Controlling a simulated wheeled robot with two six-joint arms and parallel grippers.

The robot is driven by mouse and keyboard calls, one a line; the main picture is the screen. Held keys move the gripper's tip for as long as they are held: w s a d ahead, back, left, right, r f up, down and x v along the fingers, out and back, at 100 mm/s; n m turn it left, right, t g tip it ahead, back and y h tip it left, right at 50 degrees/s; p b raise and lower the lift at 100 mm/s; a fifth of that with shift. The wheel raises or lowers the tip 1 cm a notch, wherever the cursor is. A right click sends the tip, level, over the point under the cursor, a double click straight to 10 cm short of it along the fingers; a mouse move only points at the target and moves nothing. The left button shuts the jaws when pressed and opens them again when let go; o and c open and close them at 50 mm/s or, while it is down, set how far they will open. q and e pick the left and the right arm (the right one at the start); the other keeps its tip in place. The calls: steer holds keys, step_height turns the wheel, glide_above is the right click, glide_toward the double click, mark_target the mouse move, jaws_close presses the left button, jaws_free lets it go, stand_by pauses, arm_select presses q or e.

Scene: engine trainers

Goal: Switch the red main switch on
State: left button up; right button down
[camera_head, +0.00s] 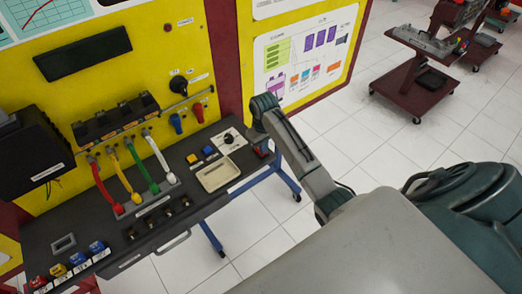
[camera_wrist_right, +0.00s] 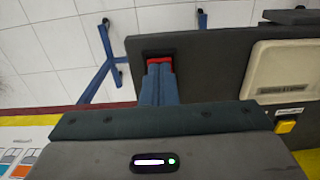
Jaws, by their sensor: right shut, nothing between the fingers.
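The red main switch (camera_wrist_right: 160,59) sits in a black frame at the edge of the dark bench top in the right wrist view. A bit of its red also shows in the head view (camera_head: 263,153), at the right end of the bench. My right gripper (camera_wrist_right: 160,70) is shut and empty. Its fingertips are right at the switch and cover part of the red. I cannot tell whether they touch it, nor which way the switch is set. In the head view my right gripper (camera_head: 261,142) points down over that bench corner. My left gripper is not in view.
A beige tray (camera_head: 217,174), a black dial (camera_head: 229,138) and blue and yellow buttons (camera_head: 192,158) lie left of the switch. The yellow panel (camera_head: 150,60) rises behind the bench, with another red knob (camera_head: 197,112).

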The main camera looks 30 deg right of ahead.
steer(key=shift+f, duration=0.2)
steer(key=shift+r+p, duration=0.7)
steer(key=shift+r, duration=2.85)
